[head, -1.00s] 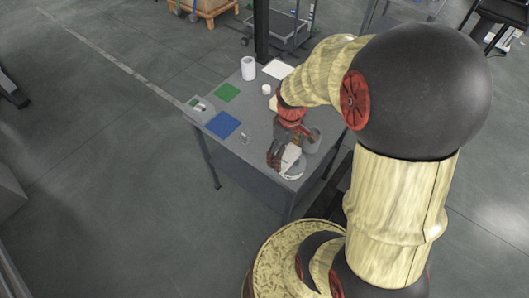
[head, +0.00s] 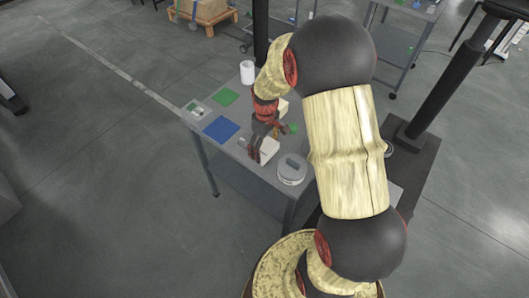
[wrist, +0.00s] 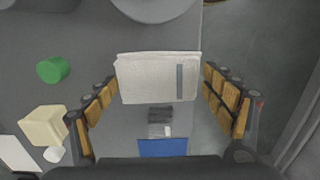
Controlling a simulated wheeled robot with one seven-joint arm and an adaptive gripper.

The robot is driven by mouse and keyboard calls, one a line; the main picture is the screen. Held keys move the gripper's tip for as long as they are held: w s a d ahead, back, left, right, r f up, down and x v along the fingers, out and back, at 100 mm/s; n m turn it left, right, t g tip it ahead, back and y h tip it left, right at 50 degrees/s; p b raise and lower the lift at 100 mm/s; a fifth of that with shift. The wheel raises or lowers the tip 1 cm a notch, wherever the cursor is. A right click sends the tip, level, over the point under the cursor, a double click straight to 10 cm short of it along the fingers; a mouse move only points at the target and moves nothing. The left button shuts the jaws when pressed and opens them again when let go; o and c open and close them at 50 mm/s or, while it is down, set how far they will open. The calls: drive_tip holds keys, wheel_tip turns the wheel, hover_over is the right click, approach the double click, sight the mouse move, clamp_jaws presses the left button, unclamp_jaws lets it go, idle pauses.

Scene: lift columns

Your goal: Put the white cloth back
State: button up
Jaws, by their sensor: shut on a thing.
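The white cloth (head: 268,149) is a folded, box-like white piece with a grey stripe at one side in the wrist view (wrist: 150,80). My gripper (head: 262,150) is shut on it, with one finger pad row at each side of the cloth in the wrist view (wrist: 160,92). The cloth is over the grey table (head: 247,172), left of a round grey lidded thing (head: 291,172). I cannot tell how far above the tabletop it is. My fingers cover part of it in the head view.
A green cylinder (wrist: 53,69) and a cream block (wrist: 43,125) stand beside my gripper. A dark post (head: 445,80) rises at right.

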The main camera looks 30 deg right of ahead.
sight(264, 146)
drive_tip(key=shift+w+f, duration=0.25)
drive_tip(key=shift+f, duration=0.15)
drive_tip(key=shift+w+f+b, duration=0.15)
drive_tip(key=shift+f+b, duration=0.35)
drive_tip(key=shift+f, duration=1.05)
drive_tip(key=shift+f, duration=0.1)
drive_tip(key=o, duration=1.1)
